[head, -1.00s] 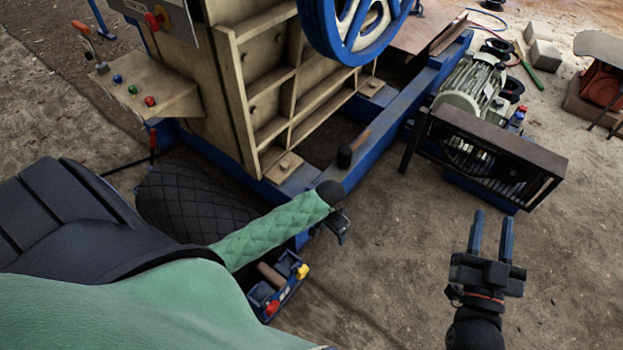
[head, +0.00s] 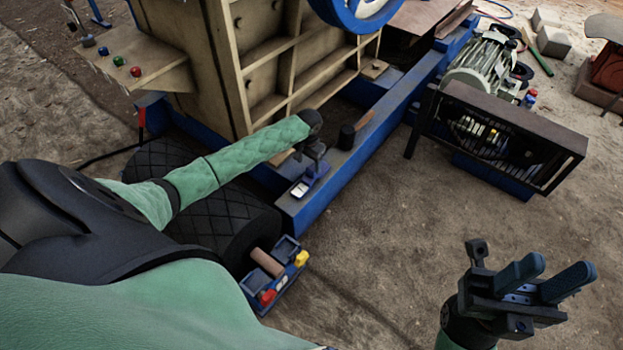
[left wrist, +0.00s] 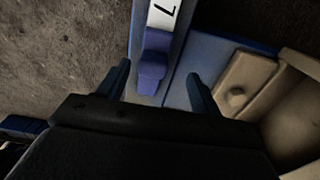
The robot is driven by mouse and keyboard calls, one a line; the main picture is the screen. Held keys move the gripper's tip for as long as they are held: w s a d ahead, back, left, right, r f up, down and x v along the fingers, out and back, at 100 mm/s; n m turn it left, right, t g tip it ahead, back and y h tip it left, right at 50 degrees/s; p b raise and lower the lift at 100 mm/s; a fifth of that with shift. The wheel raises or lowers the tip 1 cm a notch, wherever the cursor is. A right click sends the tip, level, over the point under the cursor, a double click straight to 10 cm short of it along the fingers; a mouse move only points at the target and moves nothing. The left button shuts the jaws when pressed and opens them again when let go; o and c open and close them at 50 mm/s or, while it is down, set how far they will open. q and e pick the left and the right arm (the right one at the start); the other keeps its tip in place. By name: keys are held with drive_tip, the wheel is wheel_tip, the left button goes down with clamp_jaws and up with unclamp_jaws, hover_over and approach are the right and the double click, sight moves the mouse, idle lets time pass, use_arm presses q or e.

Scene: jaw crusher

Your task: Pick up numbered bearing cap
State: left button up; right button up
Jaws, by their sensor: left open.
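The numbered bearing cap is a blue-purple block (left wrist: 153,68) with a white label bearing a "7" (left wrist: 162,12) in the left wrist view. It sits on the blue frame rail (head: 345,192). In the head view the cap's pale label (head: 300,189) shows just below my left gripper (head: 312,165). In the left wrist view my left gripper (left wrist: 158,75) is open, with one finger on each side of the cap's near block. I cannot tell whether the fingers touch it. My right gripper (head: 558,272) is open and empty over bare ground at the lower right.
The beige ribbed crusher body (head: 262,75) rises behind. A tray (head: 268,300) with red and yellow items lies below near a dark tyre (head: 215,215). A motor with a belt guard (head: 500,140) stands right.

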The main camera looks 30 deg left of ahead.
sight(311, 168)
use_arm(q)
drive_tip(key=shift+w+d+f+b, duration=0.15)
drive_tip(key=shift+f+b, duration=0.2)
drive_tip(key=shift+f, duration=0.65)
drive_tip(key=shift+d+f+b, duration=0.15)
drive_tip(key=shift+f+b, duration=0.2)
drive_tip(key=shift+f, duration=0.7)
drive_tip(key=shift+w+d+f+b, duration=0.15)
drive_tip(key=shift+f+b, duration=0.2)
drive_tip(key=shift+f, duration=0.65)
drive_tip(key=shift+s, duration=0.1)
drive_tip(key=shift+c, duration=0.3)
clamp_jaws()
